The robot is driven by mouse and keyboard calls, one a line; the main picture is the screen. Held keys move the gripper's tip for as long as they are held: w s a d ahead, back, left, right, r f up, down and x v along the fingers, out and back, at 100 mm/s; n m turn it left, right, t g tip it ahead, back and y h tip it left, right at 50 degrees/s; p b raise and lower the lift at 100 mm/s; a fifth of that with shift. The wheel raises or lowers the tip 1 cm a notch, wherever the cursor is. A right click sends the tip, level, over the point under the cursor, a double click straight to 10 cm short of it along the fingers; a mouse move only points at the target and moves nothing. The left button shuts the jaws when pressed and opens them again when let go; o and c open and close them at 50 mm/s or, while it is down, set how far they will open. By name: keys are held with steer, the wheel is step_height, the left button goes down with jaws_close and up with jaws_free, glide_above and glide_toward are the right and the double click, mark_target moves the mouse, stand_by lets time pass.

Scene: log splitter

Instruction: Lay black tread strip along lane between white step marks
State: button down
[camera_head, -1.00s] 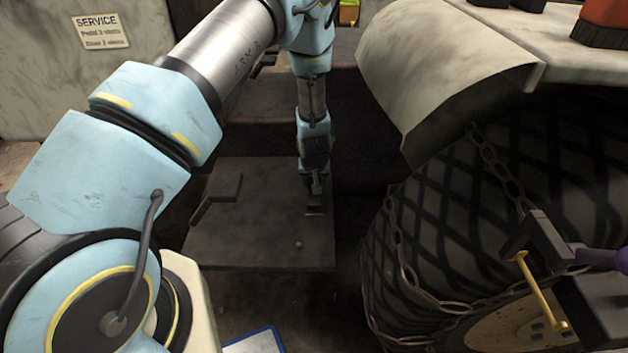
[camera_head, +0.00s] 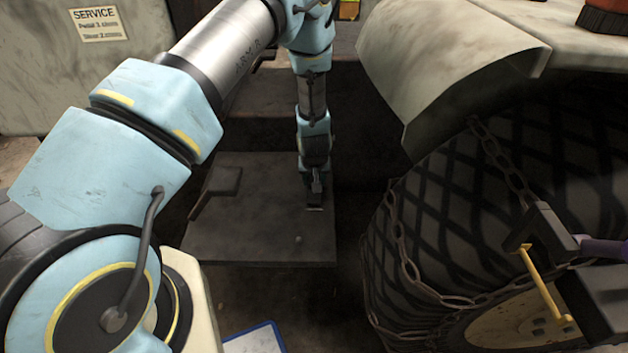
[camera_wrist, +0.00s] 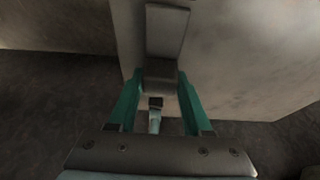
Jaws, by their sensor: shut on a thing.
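My gripper (camera_head: 315,188) points down over the dark step plate (camera_head: 265,240) in the head view, near its right edge. In the wrist view its two teal fingers (camera_wrist: 160,88) are shut on a dark grey piece, which I take to be the tread strip (camera_wrist: 167,32). The strip runs away from the fingers over the paler plate surface. Whether it touches the plate I cannot tell. A small white step mark (camera_head: 315,209) shows just below the gripper tip in the head view. The other marks and most of the lane are hidden or too small to make out.
A raised dark pedal (camera_head: 222,181) stands on the plate's left part. A large chained tyre (camera_head: 450,220) and pale fender (camera_head: 440,60) fill the right side. A blue-edged board (camera_head: 255,341) lies at the bottom. The plate's front middle is clear apart from a small knob (camera_head: 298,239).

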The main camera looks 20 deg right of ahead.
steer(key=shift+f, duration=0.35)
stand_by(0.6)
steer(key=shift+c, duration=1.3)
jaws_free()
steer(key=shift+r, duration=0.15)
steer(key=v, duration=1)
steer(key=shift+r+b, duration=0.3)
